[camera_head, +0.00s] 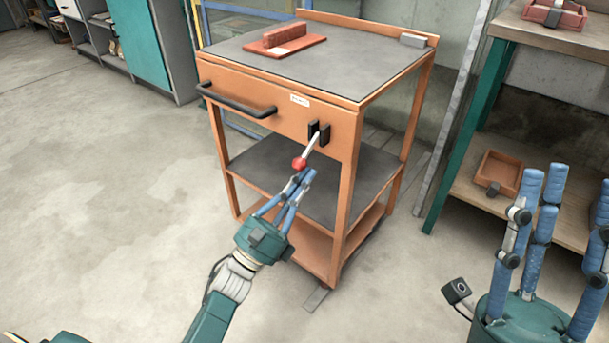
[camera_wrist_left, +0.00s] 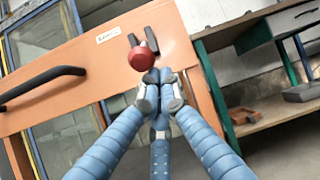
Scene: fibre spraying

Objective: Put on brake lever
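The brake lever is a light bar with a red ball knob (camera_head: 299,163), set in a black bracket (camera_head: 318,134) on the front of the orange cart (camera_head: 225,78). My left gripper (camera_head: 303,176) has its blue fingers drawn together, with the tips right at the knob. In the left wrist view the knob (camera_wrist_left: 142,59) shows just above and left of the closed fingertips (camera_wrist_left: 160,78), not between them. Whether they touch it I cannot tell. My right gripper (camera_head: 575,190) is at the lower right, its fingers upright, spread and empty, apart from the cart.
The cart has a black handle (camera_head: 238,104) left of the lever, and a reddish block (camera_head: 285,36) on a plate on top. A workbench (camera_head: 560,58) with an orange tray (camera_head: 499,171) on its lower shelf stands at the right. The floor at left is clear.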

